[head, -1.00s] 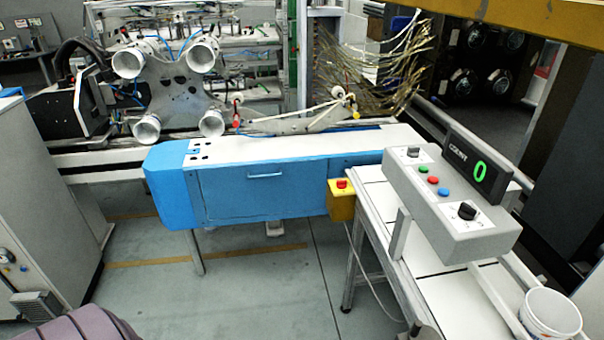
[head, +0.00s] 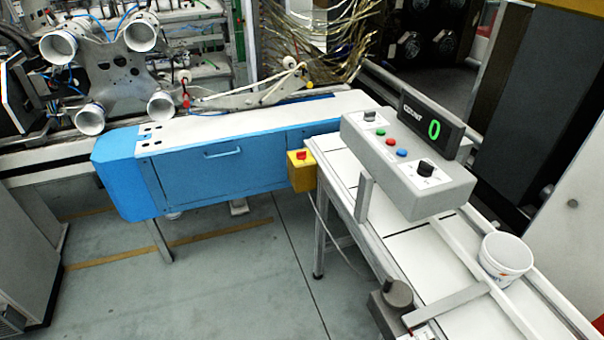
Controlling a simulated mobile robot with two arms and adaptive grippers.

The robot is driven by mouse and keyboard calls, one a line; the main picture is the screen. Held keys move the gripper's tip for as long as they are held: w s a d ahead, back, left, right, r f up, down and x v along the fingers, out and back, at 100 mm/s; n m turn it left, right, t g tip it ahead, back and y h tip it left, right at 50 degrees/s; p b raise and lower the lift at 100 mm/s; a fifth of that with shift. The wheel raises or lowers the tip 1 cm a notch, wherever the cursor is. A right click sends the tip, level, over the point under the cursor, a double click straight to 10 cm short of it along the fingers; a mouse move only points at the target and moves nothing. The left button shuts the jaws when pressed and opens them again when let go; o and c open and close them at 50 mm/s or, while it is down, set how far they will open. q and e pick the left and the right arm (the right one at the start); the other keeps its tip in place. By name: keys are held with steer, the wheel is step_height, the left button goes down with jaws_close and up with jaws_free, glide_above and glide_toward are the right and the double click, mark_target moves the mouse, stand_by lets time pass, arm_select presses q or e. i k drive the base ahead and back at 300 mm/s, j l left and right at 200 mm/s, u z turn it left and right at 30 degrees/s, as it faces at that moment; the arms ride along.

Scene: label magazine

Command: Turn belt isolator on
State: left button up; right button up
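A grey control box (head: 410,165) stands over the white conveyor (head: 440,260) on the right. It has a small black rotary knob (head: 369,116) at its far end and a larger one (head: 426,168) on a white plate at its near end. Green, red and blue buttons sit between them. A dark grey unit with a round knob-like top (head: 392,300) is at the conveyor's near left edge. Labels are too small to read, so I cannot tell which control is the belt isolator or its setting. Neither of my grippers is in view.
A yellow box with a red button (head: 301,170) hangs by the blue cabinet (head: 215,165). A white bucket (head: 504,260) stands on the conveyor's right side. The grey floor (head: 230,290) in front is clear.

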mark_target(301, 155)
steer(key=i+j+z, duration=0.1)
steer(key=z, duration=0.25)
steer(key=i+j+z, duration=0.15)
steer(key=z, duration=0.2)
steer(key=i+j+z, duration=0.1)
steer(key=j, duration=0.25)
steer(key=i+j+z, duration=0.1)
steer(key=i+j, duration=0.15)
steer(key=j, duration=0.15)
steer(key=i+j+z, duration=0.1)
steer(key=j, duration=0.3)
steer(key=i+j+z, duration=0.1)
steer(key=j, duration=0.3)
steer(key=i+j+z, duration=0.1)
steer(key=i+j, duration=0.15)
steer(key=j, duration=0.15)
